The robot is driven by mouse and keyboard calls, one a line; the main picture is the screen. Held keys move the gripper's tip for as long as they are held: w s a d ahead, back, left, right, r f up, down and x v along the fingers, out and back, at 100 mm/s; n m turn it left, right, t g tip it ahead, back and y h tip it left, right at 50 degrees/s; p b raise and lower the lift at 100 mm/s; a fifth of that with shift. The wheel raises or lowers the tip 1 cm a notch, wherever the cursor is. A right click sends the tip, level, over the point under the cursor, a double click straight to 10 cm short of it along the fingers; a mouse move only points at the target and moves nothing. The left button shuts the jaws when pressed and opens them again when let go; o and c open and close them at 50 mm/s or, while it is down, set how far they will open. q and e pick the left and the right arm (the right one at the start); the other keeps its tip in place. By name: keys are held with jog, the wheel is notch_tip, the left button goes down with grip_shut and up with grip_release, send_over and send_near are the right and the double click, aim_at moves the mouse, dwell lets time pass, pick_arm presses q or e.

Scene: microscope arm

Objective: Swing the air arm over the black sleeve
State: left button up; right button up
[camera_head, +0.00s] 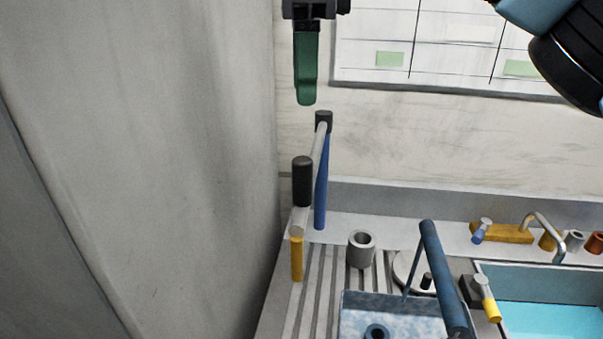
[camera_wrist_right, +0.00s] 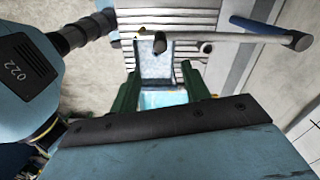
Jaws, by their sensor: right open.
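The air arm appears to be the pale tube (camera_head: 319,150) running forward from a dark-capped blue post (camera_head: 321,195). A black upright grip (camera_head: 302,182) and an orange lower piece (camera_head: 297,260) are at its near end. In the right wrist view the tube (camera_wrist_right: 225,38) crosses beyond the fingers, its black grip (camera_wrist_right: 160,43) near the middle. My right gripper (camera_head: 305,85) has green fingers above the post, apart from the arm. It is open and empty in the wrist view (camera_wrist_right: 161,95). I cannot clearly identify the black sleeve; a grey hollow cylinder (camera_head: 361,249) stands right of the arm. My left gripper is not visible.
A grey wall panel (camera_head: 150,150) stands close on the left. A blue slanted bar (camera_head: 442,275) rises over a speckled blue tray (camera_head: 405,310). A water-filled basin (camera_head: 550,317) and small taps are at the right. The ribbed bench is clear around the orange piece.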

aim_at(302, 159)
notch_tip(302, 159, down, 13)
jog(key=shift+a+f, duration=0.1)
dwell(0.5)
grip_shut()
